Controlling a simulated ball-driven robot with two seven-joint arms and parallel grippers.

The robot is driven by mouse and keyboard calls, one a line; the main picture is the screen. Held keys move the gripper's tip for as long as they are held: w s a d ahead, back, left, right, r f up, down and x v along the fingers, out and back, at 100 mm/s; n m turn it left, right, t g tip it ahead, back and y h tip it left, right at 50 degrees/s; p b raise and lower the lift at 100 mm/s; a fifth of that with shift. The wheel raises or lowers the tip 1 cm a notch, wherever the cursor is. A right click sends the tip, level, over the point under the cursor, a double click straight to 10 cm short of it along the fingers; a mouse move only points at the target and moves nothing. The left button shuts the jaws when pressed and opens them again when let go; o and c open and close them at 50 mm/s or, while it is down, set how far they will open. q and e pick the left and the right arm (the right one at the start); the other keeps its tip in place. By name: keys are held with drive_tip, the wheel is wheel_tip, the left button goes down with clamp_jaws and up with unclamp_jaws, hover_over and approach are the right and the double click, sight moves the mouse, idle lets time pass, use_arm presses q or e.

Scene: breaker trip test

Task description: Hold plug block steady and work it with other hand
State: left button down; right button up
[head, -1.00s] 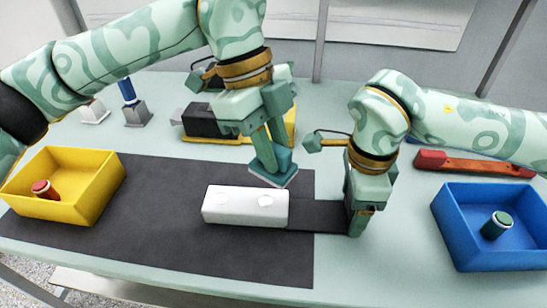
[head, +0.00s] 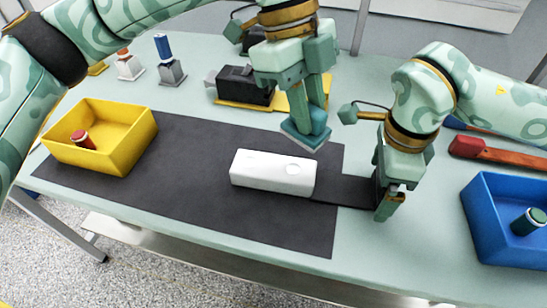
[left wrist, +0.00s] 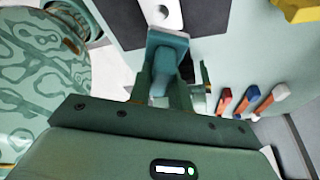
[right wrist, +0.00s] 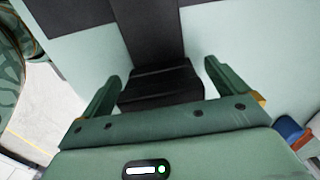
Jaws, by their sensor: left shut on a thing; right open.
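The white plug block (head: 262,175) lies on the dark mat, with round marks on its top; part of it shows at the top of the left wrist view (left wrist: 158,14). A flat black bar (head: 342,190) runs right from it to a thicker black end piece (right wrist: 160,85). My left gripper (head: 304,104) is shut on a teal tool with a flat foot (head: 304,135). The tool hangs just behind the block's right end; I cannot tell whether they touch. My right gripper (head: 386,205) is open, its fingers either side of the black end piece, also in the right wrist view (right wrist: 162,75).
A yellow bin (head: 125,150) with a red part stands left, a blue bin (head: 490,225) with a green part right. Behind are a black device on a yellow base (head: 240,88) and small coloured-top pieces (head: 170,70).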

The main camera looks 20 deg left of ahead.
wheel_tip(320, 180, up, 12)
drive_tip(key=shift+r, duration=0.1)
